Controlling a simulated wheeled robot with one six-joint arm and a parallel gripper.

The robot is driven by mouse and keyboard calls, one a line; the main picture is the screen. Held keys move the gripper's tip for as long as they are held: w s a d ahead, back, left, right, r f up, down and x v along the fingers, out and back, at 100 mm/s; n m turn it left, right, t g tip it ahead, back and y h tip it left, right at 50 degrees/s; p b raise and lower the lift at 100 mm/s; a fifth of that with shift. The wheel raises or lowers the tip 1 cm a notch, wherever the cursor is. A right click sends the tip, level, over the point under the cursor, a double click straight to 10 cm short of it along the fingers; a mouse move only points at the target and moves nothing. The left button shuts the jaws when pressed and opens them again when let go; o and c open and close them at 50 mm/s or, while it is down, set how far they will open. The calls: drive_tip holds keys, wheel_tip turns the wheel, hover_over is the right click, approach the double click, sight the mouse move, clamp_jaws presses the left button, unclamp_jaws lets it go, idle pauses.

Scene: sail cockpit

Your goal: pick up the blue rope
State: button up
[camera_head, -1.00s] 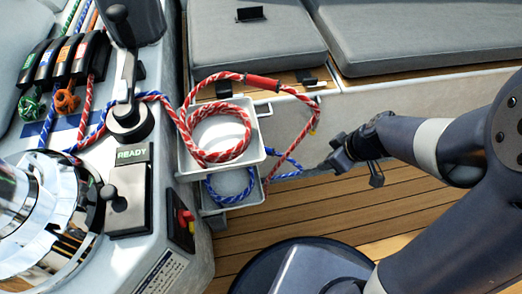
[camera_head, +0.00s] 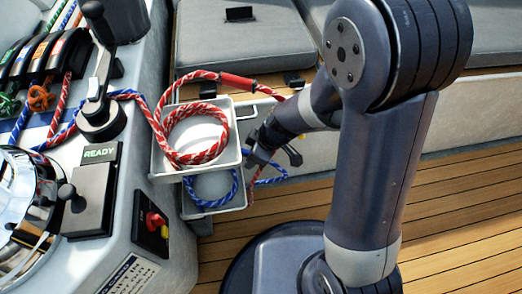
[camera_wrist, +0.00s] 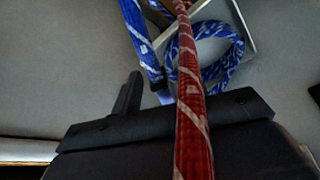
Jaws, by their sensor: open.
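The blue rope (camera_head: 207,203) has white flecks and lies coiled in the lower tray (camera_head: 232,212). In the head view, its loose part (camera_head: 268,181) hangs out to the right, below my gripper (camera_head: 270,154). My gripper is open, just right of the trays, with nothing visibly held. In the wrist view, the blue coil (camera_wrist: 238,48) and a straight blue strand (camera_wrist: 138,38) are ahead of the jaws. A red rope crosses close in front of the camera and hides part of the coil. I cannot tell whether the red rope touches my gripper.
A red rope (camera_head: 166,140) is coiled in the upper tray (camera_head: 236,150), above the lower one. Its strand passes near my gripper. The console with a lever and READY panel (camera_head: 97,153) stands left. Grey seats (camera_head: 225,45) lie behind. Wooden floor (camera_head: 450,190) is open at right.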

drive_tip(key=shift+a+f, duration=0.15)
drive_tip(key=shift+f, duration=0.25)
drive_tip(key=shift+c, duration=0.2)
clamp_jaws()
drive_tip(key=shift+r+p, duration=0.7)
drive_tip(key=shift+r, duration=0.85)
drive_tip(key=shift+r+p, duration=0.75)
drive_tip(key=shift+r, duration=0.75)
